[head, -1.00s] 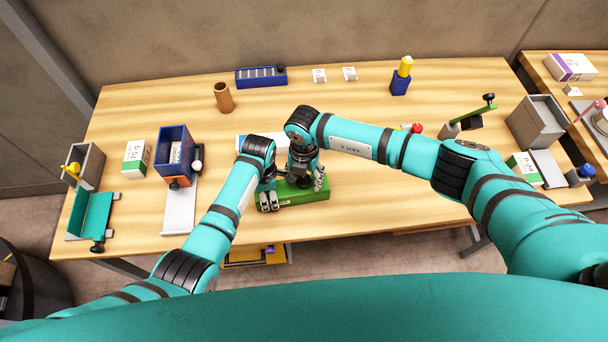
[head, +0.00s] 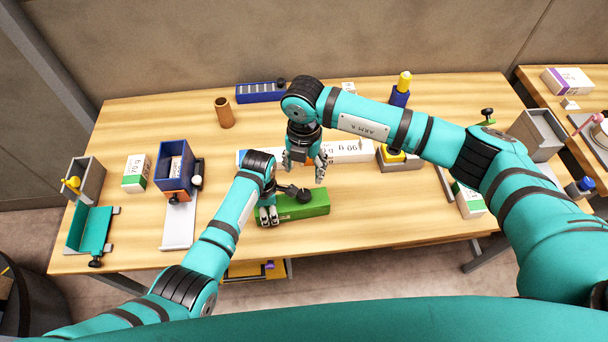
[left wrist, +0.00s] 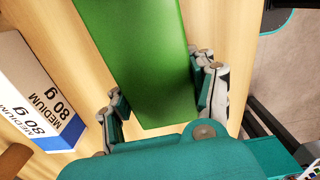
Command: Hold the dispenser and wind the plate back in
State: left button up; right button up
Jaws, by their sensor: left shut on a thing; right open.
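The green dispenser (head: 312,207) is a long box lying near the front edge of the table, with a black knob on a crank arm (head: 303,194) on top. My left gripper (head: 268,215) is shut on its left end; in the left wrist view the fingers (left wrist: 162,92) lie on both sides of the green body (left wrist: 135,55). My right gripper (head: 305,170) is open and empty, behind and above the knob, apart from it. I cannot make out the plate.
White reams marked 90 g (head: 345,150) and 80 g (left wrist: 35,90) lie just behind the dispenser. A grey box with a yellow part (head: 398,158) is to their right. A blue bin (head: 174,165) stands left.

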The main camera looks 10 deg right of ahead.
dwell(0.4)
pick_arm(q)
jog(key=o, duration=1.4)
